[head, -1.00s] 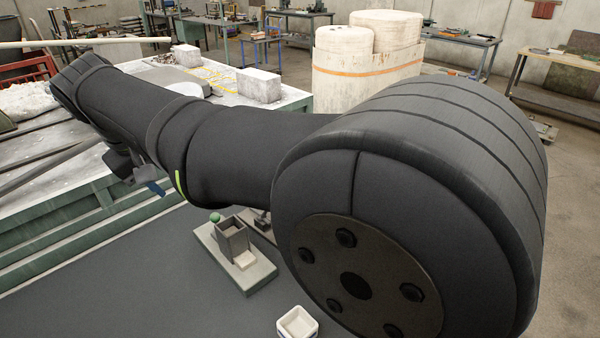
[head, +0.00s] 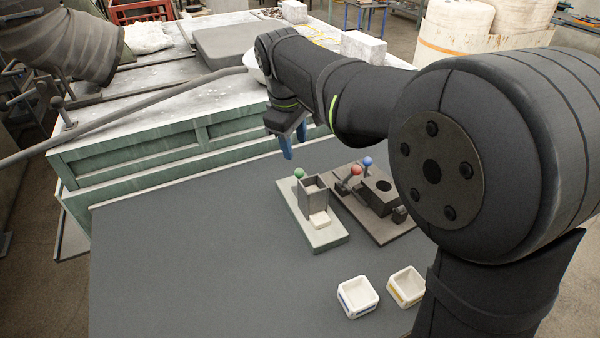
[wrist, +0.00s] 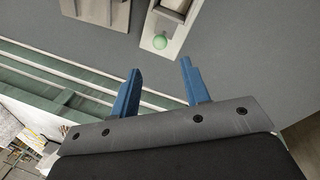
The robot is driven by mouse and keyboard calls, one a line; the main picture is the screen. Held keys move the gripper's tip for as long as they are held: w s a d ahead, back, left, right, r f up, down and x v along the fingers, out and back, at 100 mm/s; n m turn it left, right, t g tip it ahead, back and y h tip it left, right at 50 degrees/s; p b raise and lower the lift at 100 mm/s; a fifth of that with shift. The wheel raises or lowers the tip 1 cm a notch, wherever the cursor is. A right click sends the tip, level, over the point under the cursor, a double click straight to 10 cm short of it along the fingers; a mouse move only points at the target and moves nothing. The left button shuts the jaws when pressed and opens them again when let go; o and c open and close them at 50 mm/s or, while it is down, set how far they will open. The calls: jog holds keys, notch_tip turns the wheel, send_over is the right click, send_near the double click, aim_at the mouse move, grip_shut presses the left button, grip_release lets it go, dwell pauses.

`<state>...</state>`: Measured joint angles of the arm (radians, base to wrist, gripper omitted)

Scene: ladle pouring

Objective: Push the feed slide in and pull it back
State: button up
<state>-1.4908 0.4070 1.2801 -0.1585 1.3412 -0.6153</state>
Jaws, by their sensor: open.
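A feeder with a pale grey-green base (head: 330,236) stands on the dark table. It has an upright box-like hopper (head: 314,199), a green knob (head: 299,173) at its far end and a small pale block (head: 320,219) at the hopper's near foot. The green knob, which seems to belong to the slide, also shows in the wrist view (wrist: 160,41). My gripper (head: 287,152) has blue fingers and is open and empty, above and beyond the knob. In the wrist view my gripper (wrist: 158,72) has its fingers apart, short of the knob. The slide itself is mostly hidden.
Right of the feeder, a dark-based device (head: 368,223) carries a red knob (head: 356,169) and a blue knob (head: 367,161). Two white trays (head: 358,297) (head: 407,286) stand near the front. The table's left side is clear. A green-sided bench (head: 150,150) stands behind.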

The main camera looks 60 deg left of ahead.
aim_at(299, 170)
jog(key=f, duration=0.3)
jog(key=w+f, duration=0.1)
jog(key=f, duration=0.3)
jog(key=a+f, duration=0.1)
jog(key=f, duration=0.3)
jog(key=shift+w+f, duration=0.1)
jog(key=shift+w, duration=0.3)
